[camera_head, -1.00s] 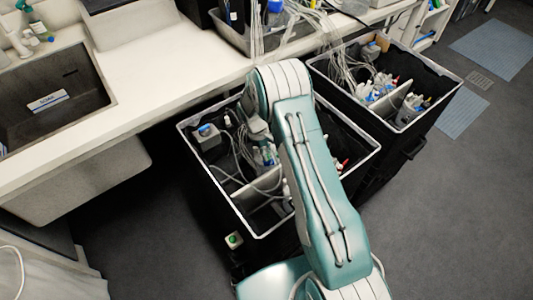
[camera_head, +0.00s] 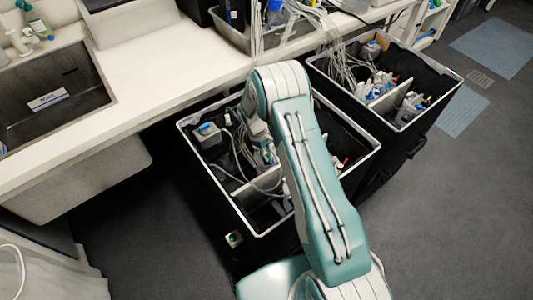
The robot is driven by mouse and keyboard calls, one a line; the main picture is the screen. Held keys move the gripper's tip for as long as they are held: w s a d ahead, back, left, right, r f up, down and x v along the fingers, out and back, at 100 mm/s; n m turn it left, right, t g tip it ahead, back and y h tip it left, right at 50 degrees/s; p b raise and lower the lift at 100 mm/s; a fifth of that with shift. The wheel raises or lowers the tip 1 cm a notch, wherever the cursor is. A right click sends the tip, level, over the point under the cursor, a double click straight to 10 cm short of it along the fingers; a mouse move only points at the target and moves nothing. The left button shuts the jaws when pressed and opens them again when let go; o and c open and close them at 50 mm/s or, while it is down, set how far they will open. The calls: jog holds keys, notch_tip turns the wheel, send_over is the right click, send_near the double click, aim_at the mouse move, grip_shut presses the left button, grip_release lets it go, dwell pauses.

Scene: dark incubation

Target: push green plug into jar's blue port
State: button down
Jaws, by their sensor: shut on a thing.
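My green-white arm reaches over the near black bin (camera_head: 185,127) in the head view. Its wrist end (camera_head: 254,122) shows in part beside the arm, pointing down into the bin. The fingertips and anything between them are hidden or too small to make out. A grey jar-like block with a blue top (camera_head: 207,130) stands in the bin's back left corner. More grey and white pieces with blue parts (camera_head: 268,154) lie close to the wrist, partly behind the arm. I cannot tell which carries the blue port. I cannot make out the green plug.
Grey cables (camera_head: 243,155) loop inside the near bin, around a light divider (camera_head: 252,188). A second black bin (camera_head: 433,80) with cables and bottles stands at the right. A white counter with a sink (camera_head: 50,95) runs along the left. The floor (camera_head: 440,220) at right is clear.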

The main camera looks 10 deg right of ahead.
jog(key=shift+f, duration=0.2)
jog(key=c, duration=0.6)
grip_release()
jog(key=shift+r, duration=0.1)
jog(key=v, duration=1.1)
jog(key=shift+w+a+r, duration=0.2)
jog(key=shift+r, duration=0.15)
